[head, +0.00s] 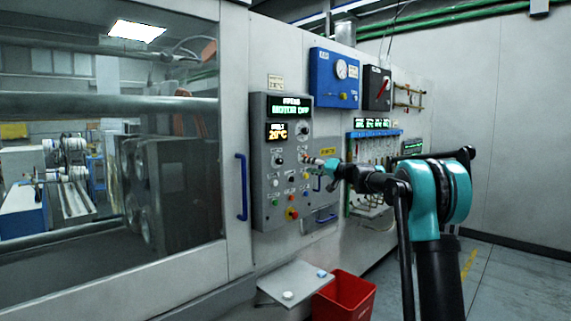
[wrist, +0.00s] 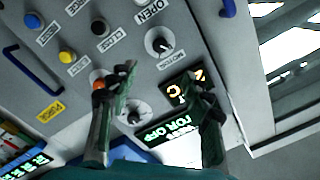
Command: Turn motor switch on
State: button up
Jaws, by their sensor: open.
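The grey control panel (head: 268,190) stands upright on the machine. Its top green display (head: 291,107) reads MOTOR OFF; it also shows in the wrist view (wrist: 168,134), tilted. A rotary knob (wrist: 158,42) with a pale pointer lies just beyond my fingertips. A second knob (wrist: 137,114) sits between the fingers, near the display, and also shows in the head view (head: 304,130).
An orange-red lamp or button (wrist: 96,78) is partly hidden by the left finger. Other buttons, such as a yellow one (wrist: 67,57), sit nearby. A blue door handle (head: 242,187) is left of the panel. A red bin (head: 345,298) and small shelf (head: 300,279) are below.

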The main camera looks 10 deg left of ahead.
aim_at(281, 162)
jog(key=x, duration=1.5)
jog(key=shift+w+a+f, duration=0.1)
jog(key=shift+a, duration=0.25)
jog(key=shift+c, duration=0.6)
grip_shut()
jog(key=shift+m, duration=0.4)
jog(key=m, duration=0.6)
jog(key=shift+m, duration=0.3)
jog(key=m, duration=0.6)
jog(key=shift+m, duration=0.3)
